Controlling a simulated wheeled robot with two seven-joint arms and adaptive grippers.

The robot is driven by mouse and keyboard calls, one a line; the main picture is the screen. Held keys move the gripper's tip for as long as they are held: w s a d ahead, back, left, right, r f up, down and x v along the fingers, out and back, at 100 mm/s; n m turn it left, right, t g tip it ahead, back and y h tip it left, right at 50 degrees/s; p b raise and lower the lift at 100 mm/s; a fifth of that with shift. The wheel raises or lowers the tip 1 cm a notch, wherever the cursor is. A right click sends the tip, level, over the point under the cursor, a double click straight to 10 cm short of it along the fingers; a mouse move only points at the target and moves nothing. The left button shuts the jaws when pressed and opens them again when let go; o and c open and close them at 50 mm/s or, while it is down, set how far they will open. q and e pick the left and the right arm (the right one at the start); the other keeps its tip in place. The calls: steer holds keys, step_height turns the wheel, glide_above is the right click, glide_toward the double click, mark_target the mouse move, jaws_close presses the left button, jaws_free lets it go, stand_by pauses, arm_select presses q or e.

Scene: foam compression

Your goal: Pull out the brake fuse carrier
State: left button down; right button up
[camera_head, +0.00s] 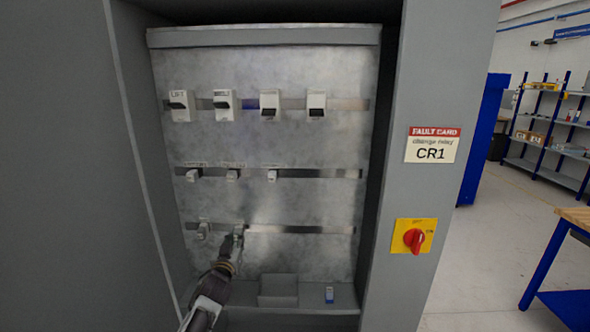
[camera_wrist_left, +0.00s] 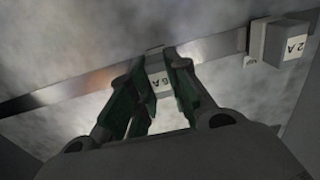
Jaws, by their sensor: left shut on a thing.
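My left gripper (camera_head: 233,242) reaches into the grey cabinet at the bottom rail. In the left wrist view its green-padded fingers (camera_wrist_left: 159,68) are shut on a small pale fuse carrier (camera_wrist_left: 158,82) marked "6 A". This carrier (camera_head: 238,230) is the right one of two on that rail in the head view, and the fingers partly hide it. It appears to be still at the rail. The other fuse carrier (camera_head: 203,230), marked "2 A", also shows in the left wrist view (camera_wrist_left: 280,42). The labels above the carriers are too blurred to read. My right gripper is not in view.
Several larger white units (camera_head: 181,106) sit on the top rail and three small ones (camera_head: 232,175) on the middle rail. A red switch (camera_head: 414,240) is on the right frame, below the CR1 card (camera_head: 433,145).

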arm_select(q)
steer(key=shift+s+p, duration=0.55)
steer(key=shift+s, duration=0.95)
stand_by(1.2)
steer(key=shift+s+a+p, duration=0.1)
steer(key=shift+s+p, duration=0.65)
steer(key=shift+s, duration=1.6)
